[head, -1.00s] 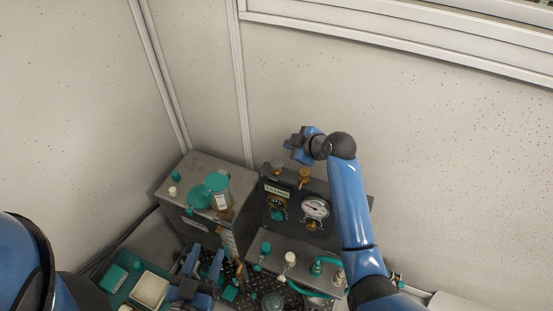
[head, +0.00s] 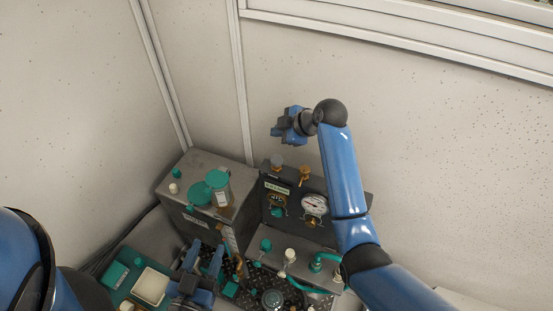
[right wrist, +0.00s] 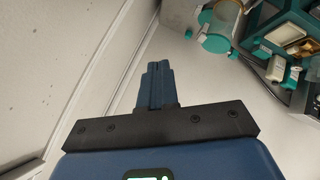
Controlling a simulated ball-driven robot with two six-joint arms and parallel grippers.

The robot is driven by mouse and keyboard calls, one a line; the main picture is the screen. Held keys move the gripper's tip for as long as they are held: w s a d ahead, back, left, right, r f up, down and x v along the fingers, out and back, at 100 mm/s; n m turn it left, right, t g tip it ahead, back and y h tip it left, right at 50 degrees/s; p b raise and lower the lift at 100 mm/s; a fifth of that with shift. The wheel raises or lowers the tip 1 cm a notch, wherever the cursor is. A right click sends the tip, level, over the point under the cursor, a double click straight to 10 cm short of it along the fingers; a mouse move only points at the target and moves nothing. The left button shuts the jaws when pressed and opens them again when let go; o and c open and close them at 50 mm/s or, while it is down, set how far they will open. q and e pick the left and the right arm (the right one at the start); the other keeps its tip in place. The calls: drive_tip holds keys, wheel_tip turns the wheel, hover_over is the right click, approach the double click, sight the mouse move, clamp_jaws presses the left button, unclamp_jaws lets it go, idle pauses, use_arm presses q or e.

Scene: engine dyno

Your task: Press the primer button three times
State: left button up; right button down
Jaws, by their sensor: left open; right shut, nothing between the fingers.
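The primer button cannot be told for sure among the small knobs and caps. One candidate is a round dark and grey part (head: 272,299) on the black plate at the bottom of the head view. My left gripper (head: 203,258) is open and low, beside the machine's left block, with nothing seen between its fingers. My right gripper (head: 281,130) is raised above and behind the dark gauge panel (head: 290,185), touching nothing. In the right wrist view its fingers (right wrist: 157,72) are shut and empty.
A grey block (head: 177,192) carries teal caps and a clear jar (head: 221,187). A white-faced gauge (head: 314,205) and a brass knob (head: 304,173) are on the panel. Teal hoses and small caps crowd the front. A green tray (head: 121,277) stands lower left. Walls close in behind.

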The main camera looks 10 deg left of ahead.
drive_tip(key=b, duration=0.6)
approach(275, 159)
drive_tip(key=shift+w+a+f, duration=0.45)
drive_tip(key=shift+w+a, duration=0.05)
drive_tip(key=shift+a, duration=0.35)
drive_tip(key=shift+w+a+f, duration=0.4)
drive_tip(key=shift+w+a, duration=0.1)
drive_tip(key=shift+a, duration=0.3)
drive_tip(key=shift+w+a+f, duration=0.45)
drive_tip(key=shift+a, duration=0.4)
drive_tip(key=shift+f, duration=0.15)
drive_tip(key=shift+f, duration=0.25)
drive_tip(key=shift+s+f+b, duration=0.1)
drive_tip(key=shift+f+b, duration=0.8)
drive_tip(key=shift+f, duration=0.15)
idle(0.6)
idle(0.5)
drive_tip(key=shift+r+p, duration=1)
drive_tip(key=shift+r, duration=0.45)
drive_tip(key=shift+r+p, duration=1.75)
drive_tip(key=shift+r, duration=0.8)
